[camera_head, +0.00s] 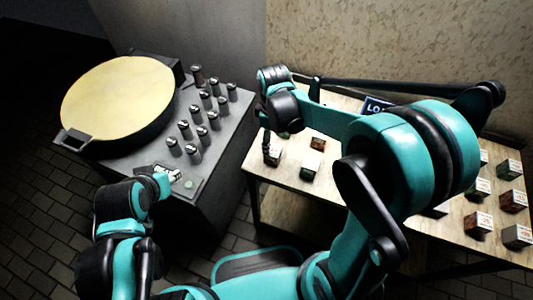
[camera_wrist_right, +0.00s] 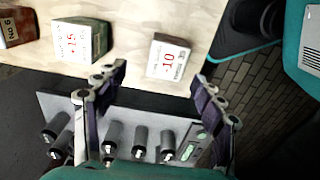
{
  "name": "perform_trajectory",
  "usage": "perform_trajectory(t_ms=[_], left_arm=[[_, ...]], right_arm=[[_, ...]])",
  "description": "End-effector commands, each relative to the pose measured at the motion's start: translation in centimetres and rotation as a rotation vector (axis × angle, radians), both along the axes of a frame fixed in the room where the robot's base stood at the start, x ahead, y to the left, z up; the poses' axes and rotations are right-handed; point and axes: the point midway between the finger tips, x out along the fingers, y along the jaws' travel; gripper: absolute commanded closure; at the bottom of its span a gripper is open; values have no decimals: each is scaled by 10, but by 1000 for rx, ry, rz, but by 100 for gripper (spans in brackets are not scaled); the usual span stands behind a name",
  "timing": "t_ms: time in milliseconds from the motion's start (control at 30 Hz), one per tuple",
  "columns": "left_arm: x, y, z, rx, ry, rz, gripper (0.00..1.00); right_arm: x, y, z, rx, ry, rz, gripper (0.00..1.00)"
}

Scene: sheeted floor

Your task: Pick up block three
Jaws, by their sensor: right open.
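Several small blocks with white, printed tops stand on the pale wooden table (camera_head: 340,105); I cannot tell which is block three. In the wrist view, a block marked -10 (camera_wrist_right: 170,58) lies just beyond and between my right gripper's fingertips (camera_wrist_right: 158,75). The fingers are open, with nothing between them. A block marked -15 (camera_wrist_right: 82,40) is to the left, and a reddish-brown block (camera_wrist_right: 17,27) is at the far left. In the head view, my right gripper (camera_head: 268,150) hangs at the table's left end beside a block (camera_head: 310,168). My left arm is at lower left; its fingers are not clear.
A grey counter (camera_head: 225,125) adjoins the table's left end. It carries a large round yellow-topped pan (camera_head: 118,95) and several grey cylinders (camera_head: 185,130). More blocks (camera_head: 513,200) stand at the table's right. A dark sign (camera_head: 377,105) stands near the back wall.

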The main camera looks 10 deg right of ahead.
Motion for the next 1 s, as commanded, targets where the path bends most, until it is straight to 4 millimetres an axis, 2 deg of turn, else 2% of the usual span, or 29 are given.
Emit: perform_trajectory(t_ms=[100,333,533,800,867,1000], left_arm=[[0,0,-8,0,0,0,60],[0,0,-20,0,0,0,60],[0,0,-37,0,0,0,60],[0,0,-37,0,0,0,60],[0,0,-37,0,0,0,60],[0,0,-37,0,0,0,60]], right_arm=[[-1,0,-16,0,1,1,31],[-6,-1,-38,-1,-1,-1,31],[-11,-2,-69,0,-1,-2,31],[-11,-2,-73,0,-1,-2,31],[-11,-2,-73,0,-1,-2,44],[-11,-2,-73,0,-1,-2,81]])
